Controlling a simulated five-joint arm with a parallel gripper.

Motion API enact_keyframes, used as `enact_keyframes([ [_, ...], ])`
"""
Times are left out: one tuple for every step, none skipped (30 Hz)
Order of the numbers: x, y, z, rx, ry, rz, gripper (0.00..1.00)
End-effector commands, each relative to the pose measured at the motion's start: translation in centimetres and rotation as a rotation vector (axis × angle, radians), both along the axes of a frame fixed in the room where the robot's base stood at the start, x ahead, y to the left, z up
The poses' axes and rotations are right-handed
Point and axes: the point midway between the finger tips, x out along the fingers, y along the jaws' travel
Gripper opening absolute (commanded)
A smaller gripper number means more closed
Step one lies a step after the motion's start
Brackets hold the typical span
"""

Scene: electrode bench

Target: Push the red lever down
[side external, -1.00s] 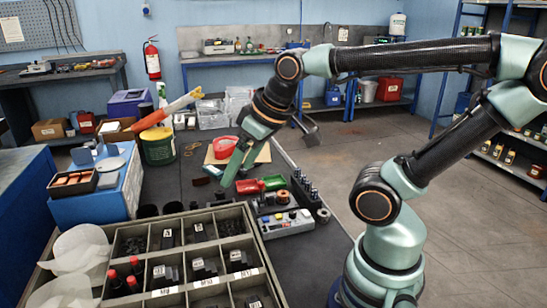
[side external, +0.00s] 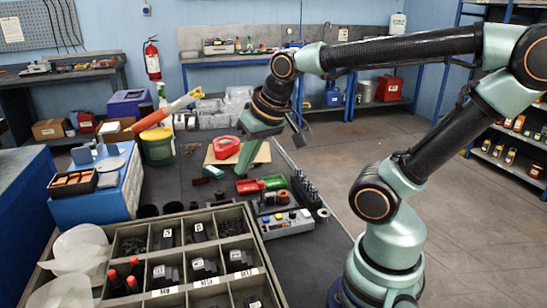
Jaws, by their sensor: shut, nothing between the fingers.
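An orange-red bar (side external: 152,119) with a pale tip slants up to the right above the left part of the bench. It is the nearest thing to a red lever that I can make out, and its lower mount is unclear. A red ring-shaped piece (side external: 223,148) lies on a wooden board in mid-bench, partly behind my fingers. My gripper (side external: 243,168) is shut and empty, pointing down just right of the red ring piece and well right of the bar. Whether its fingertips touch anything below is not clear.
A grey compartment tray (side external: 205,281) fills the front. Red and green bins (side external: 250,186) and a button box (side external: 287,223) lie close to my gripper. A yellow-green can (side external: 158,147) and a blue box (side external: 112,200) stand at left.

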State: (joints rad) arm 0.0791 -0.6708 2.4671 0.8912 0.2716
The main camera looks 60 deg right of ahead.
Motion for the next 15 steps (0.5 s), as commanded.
enact_keyframes([
  [0.2, -0.9, -0.3, 0.037, 0.011, -0.106, 0.00],
  [0.3, -1.4, -0.4, 0.061, 0.016, -0.170, 0.00],
  [0.4, -2.1, -0.6, 0.092, 0.022, -0.259, 0.00],
  [0.5, -2.6, -0.8, 0.115, 0.026, -0.324, 0.00],
  [0.6, -3.1, -0.9, 0.138, 0.029, -0.390, 0.00],
  [0.7, -3.8, -1.1, 0.169, 0.033, -0.478, 0.00],
  [0.8, -4.3, -1.2, 0.191, 0.036, -0.544, 0.00],
  [0.8, -4.8, -1.4, 0.213, 0.038, -0.610, 0.00],
  [0.9, -5.5, -1.6, 0.242, 0.041, -0.698, 0.00],
  [0.9, -6.0, -1.8, 0.264, 0.042, -0.765, 0.00],
  [0.9, -6.5, -2.0, 0.285, 0.043, -0.832, 0.00],
  [0.9, -7.2, -2.2, 0.313, 0.044, -0.921, 0.00],
  [0.9, -7.7, -2.4, 0.334, 0.044, -0.988, 0.00],
  [0.9, -8.3, -2.6, 0.355, 0.044, -1.055, 0.00],
  [0.9, -9.0, -2.8, 0.382, 0.042, -1.143, 0.00],
])
